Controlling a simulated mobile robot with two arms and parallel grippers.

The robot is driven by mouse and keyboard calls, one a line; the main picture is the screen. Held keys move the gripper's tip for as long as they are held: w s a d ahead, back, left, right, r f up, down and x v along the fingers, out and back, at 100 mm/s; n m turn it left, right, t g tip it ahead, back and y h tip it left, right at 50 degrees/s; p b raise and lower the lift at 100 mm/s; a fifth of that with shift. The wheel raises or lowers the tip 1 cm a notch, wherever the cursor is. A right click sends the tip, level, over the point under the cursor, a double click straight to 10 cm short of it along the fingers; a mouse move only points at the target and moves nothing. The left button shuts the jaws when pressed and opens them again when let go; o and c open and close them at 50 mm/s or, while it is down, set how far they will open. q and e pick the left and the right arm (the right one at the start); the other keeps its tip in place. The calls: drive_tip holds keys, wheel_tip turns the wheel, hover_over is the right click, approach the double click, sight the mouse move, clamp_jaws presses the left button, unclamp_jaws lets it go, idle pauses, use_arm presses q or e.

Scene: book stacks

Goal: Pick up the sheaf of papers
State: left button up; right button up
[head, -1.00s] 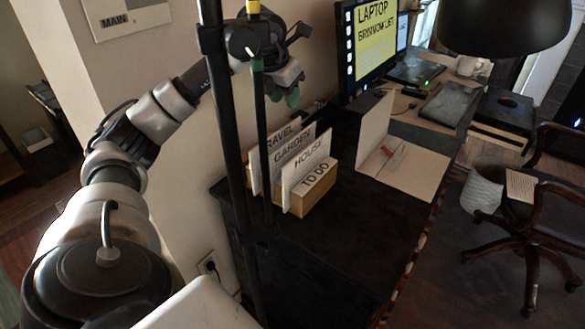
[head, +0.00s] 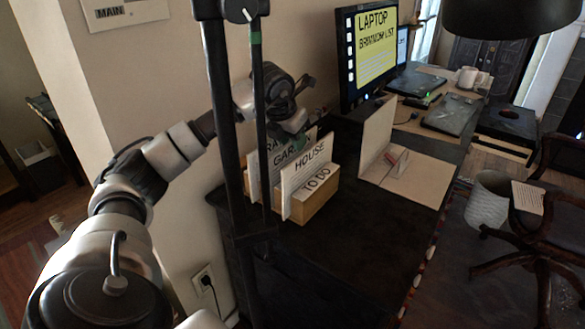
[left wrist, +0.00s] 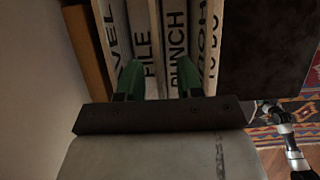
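A wooden holder (head: 316,209) stands on the dark cabinet with several upright labelled sheets in it; the front ones read HOUSE (head: 310,160) and TO DO. I cannot tell which thing is the sheaf of papers; a loose white sheet (head: 527,197) also lies on the chair at right. My left gripper (head: 298,130) is over the back of the holder. In the left wrist view its green fingertips (left wrist: 160,80) are spread apart at the sheets, with a PUNCH sheet (left wrist: 175,45) showing between them. A grey jointed arm part, likely my right arm, shows at lower right there.
A pale L-shaped stand (head: 410,178) with a small red-marked item is right of the holder. A monitor (head: 368,50), laptop (head: 413,80) and mugs (head: 468,77) are behind. A dark lamp shade (head: 510,18) hangs at top right. The cabinet front is clear.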

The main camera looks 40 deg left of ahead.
use_arm(q)
drive_tip(key=x, duration=0.3)
drive_tip(key=shift+a+f, duration=0.1)
drive_tip(key=shift+f, duration=0.2)
drive_tip(key=shift+f, duration=0.25)
clamp_jaws()
